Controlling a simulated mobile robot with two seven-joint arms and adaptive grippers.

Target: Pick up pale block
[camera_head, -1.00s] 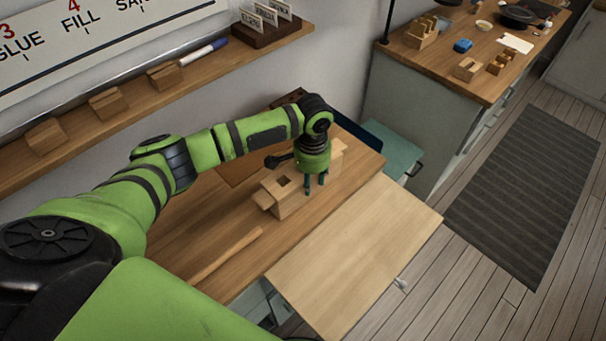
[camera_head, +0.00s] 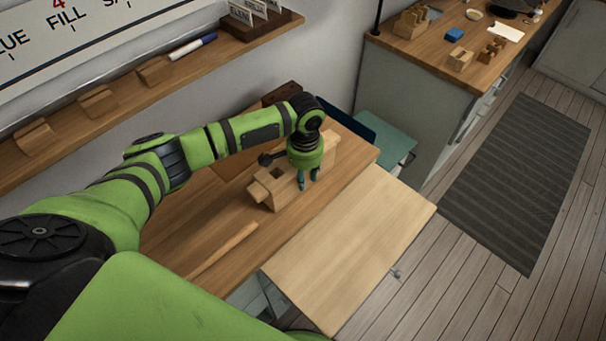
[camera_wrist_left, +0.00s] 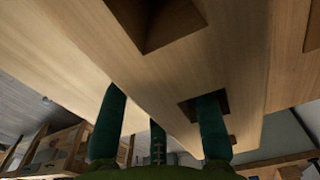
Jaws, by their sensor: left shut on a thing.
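The pale block (camera_head: 283,190) is a light wooden piece with a square hole in its top, on the workbench (camera_head: 215,225). My left gripper (camera_head: 308,180) reaches down over its right part, fingers pointing down, and is shut on it. The gripper hides part of the block. In the left wrist view, the pale wood (camera_wrist_left: 235,50) with dark square openings fills the upper picture. The left gripper's fingers (camera_wrist_left: 158,120) reach up against it there, one by a square opening. I cannot tell whether the block is clear of the bench. My right gripper is not in view.
A long wooden stick (camera_head: 222,250) lies at the front left of the bench. A pale board (camera_head: 350,245) extends at the right front. A wall shelf (camera_head: 120,112) holds several small blocks. A teal surface (camera_head: 385,137) and a second counter (camera_head: 430,62) stand beyond.

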